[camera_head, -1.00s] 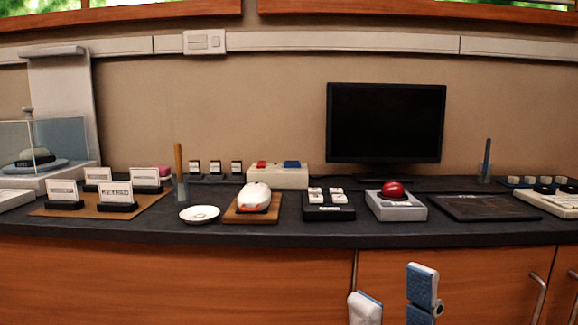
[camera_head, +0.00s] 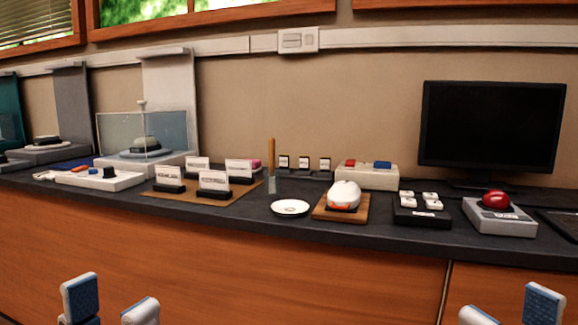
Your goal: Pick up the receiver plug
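No part I can surely name as the receiver plug shows; a small pink object (camera_head: 256,163) sits partly hidden behind a name card, too small to make out. A white mouse with an orange front edge (camera_head: 344,194) rests on a wooden board (camera_head: 320,212) on the dark counter. My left gripper (camera_head: 111,308) is at the lower left, below and in front of the counter, its two blue-padded fingers apart and empty. My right gripper (camera_head: 511,312) is at the lower right, fingers apart and empty. Both are clear of everything on the counter.
Around the mouse stand a white dish (camera_head: 290,207), a key block (camera_head: 421,211), a red button box (camera_head: 496,201) and a cream box (camera_head: 366,177). Name cards on a brown mat (camera_head: 152,193), a glass case (camera_head: 117,135) and a monitor (camera_head: 491,127) flank them. The counter's front strip is bare.

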